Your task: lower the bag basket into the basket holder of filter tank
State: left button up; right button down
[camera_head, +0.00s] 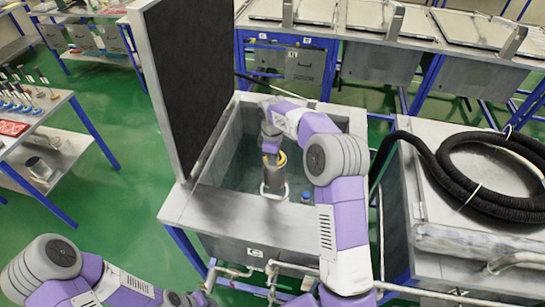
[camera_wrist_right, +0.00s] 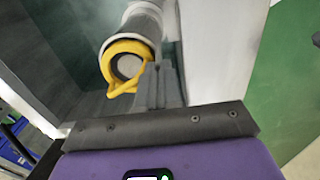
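The bag basket (camera_head: 273,180) is a grey cylinder with a yellow rim, upright inside the open filter tank (camera_head: 190,207). In the wrist view its yellow rim and handle (camera_wrist_right: 108,62) show at the end of a pale cylinder. A pale loop of the basket holder (camera_head: 266,191) shows around the cylinder's lower part; I cannot tell how deep the basket sits. My right gripper (camera_head: 272,146) is just above the basket. Its fingers (camera_wrist_right: 158,88) look closed at the yellow handle. My left gripper (camera_head: 188,299) is at the bottom edge, partly cut off, away from the tank.
The tank's dark lid (camera_head: 190,75) stands open at the left. A blue-capped item (camera_head: 306,196) is in the tank, right of the basket. A black hose (camera_head: 450,180) lies coiled on the closed tank at right. Pipes (camera_head: 290,269) run below the front.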

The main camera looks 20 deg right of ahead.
aim_at(273, 179)
jog(key=shift+f+b, duration=5.9)
jog(key=shift+f, duration=3.45)
jog(key=shift+f+b, duration=0.4)
jog(key=shift+f, duration=0.2)
jog(key=c, duration=1.2)
grip_release()
jog(key=shift+r, duration=0.1)
jog(key=shift+c, duration=0.2)
jog(key=shift+r, duration=0.3)
notch_tip(273, 179, up, 7)
jog(key=shift+s+f, duration=0.1)
